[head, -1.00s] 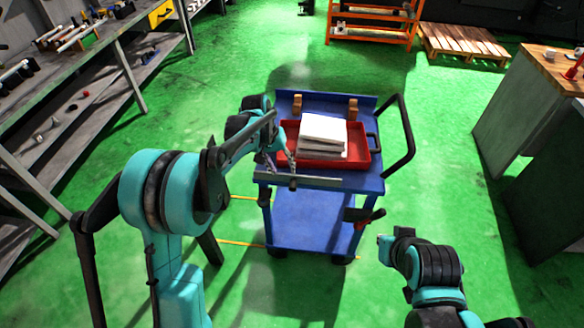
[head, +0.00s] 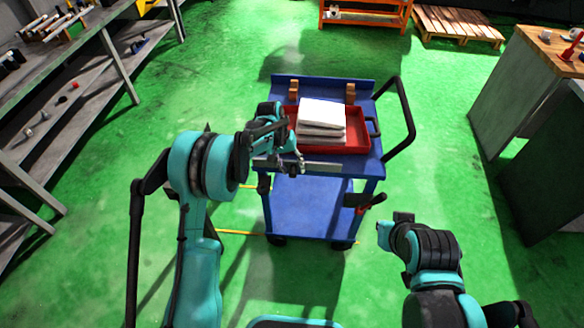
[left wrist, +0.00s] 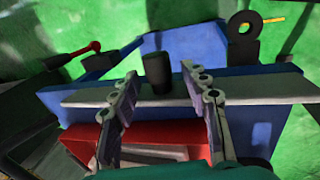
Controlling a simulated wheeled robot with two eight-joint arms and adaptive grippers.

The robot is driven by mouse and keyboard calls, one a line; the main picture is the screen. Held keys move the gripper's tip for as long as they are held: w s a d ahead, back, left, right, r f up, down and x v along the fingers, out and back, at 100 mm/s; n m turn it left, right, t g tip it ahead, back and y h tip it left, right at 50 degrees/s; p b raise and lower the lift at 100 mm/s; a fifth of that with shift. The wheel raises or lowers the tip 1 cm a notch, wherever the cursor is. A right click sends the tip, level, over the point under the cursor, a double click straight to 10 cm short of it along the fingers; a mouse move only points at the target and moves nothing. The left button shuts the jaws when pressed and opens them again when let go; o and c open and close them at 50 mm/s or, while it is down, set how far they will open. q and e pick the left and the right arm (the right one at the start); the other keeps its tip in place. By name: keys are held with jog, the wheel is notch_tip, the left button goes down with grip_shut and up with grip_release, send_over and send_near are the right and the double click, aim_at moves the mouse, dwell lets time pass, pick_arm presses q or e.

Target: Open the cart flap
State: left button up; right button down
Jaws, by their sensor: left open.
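The blue cart (head: 312,212) stands ahead of me, with a grey strip (head: 322,168) along its near top edge. This strip, seemingly the flap, also crosses the left wrist view (left wrist: 260,88). A short black knob (left wrist: 154,66) stands up at the strip. My left gripper (head: 292,158) is at the cart's near left top edge. In the left wrist view its open fingers (left wrist: 158,82) lie on either side of the knob, with nothing clamped. My right arm is at lower right in the head view; its gripper jaws cannot be made out.
A red tray (head: 354,138) with white stacked blocks (head: 322,113) sits on the cart top. A black push handle (head: 408,125) is on its right side. Shelving stands left, a workbench right.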

pick_arm(q)
grip_shut()
jog(key=shift+s, duration=0.1)
jog(key=t+b, duration=0.1)
jog(key=s+f+t+b, duration=0.1)
jog(key=t, duration=0.1)
jog(key=shift+s+f+m+t+b, duration=0.2)
jog(key=shift+f+m+t+b, duration=0.1)
jog(key=shift+t+b, duration=0.6)
jog(key=shift+s+f+m+t+b, duration=0.25)
jog(key=shift+t+b, duration=0.55)
jog(key=shift+t, duration=0.2)
grip_release()
